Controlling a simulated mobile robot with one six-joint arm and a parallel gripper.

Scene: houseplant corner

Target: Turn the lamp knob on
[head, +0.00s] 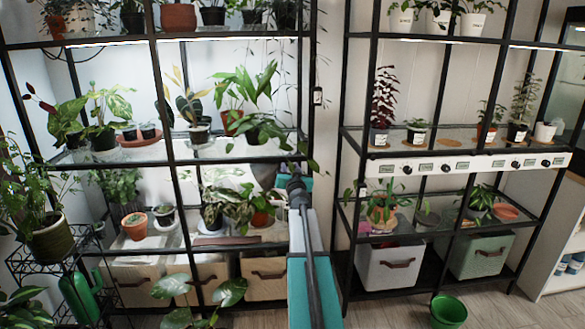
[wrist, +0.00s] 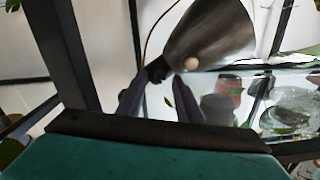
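A dark grey cone-shaped lamp shade (wrist: 210,38) fills the upper middle of the wrist view. A small round pale knob (wrist: 191,63) sits on its lower part. My gripper (wrist: 160,80) is open, its two dark fingers apart, with no object held between them. The knob is just beyond and slightly right of the right fingertip; I cannot tell whether they touch. A dark joint or stem end (wrist: 158,69) shows between the fingertips.
The left rack (head: 167,85) holds several potted plants close to my arm. The right rack (head: 350,110) carries a white panel (head: 460,165) with several black knobs. A green pot (head: 448,311) stands on the floor. In the wrist view, a glass shelf (wrist: 285,66) with pots is at right.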

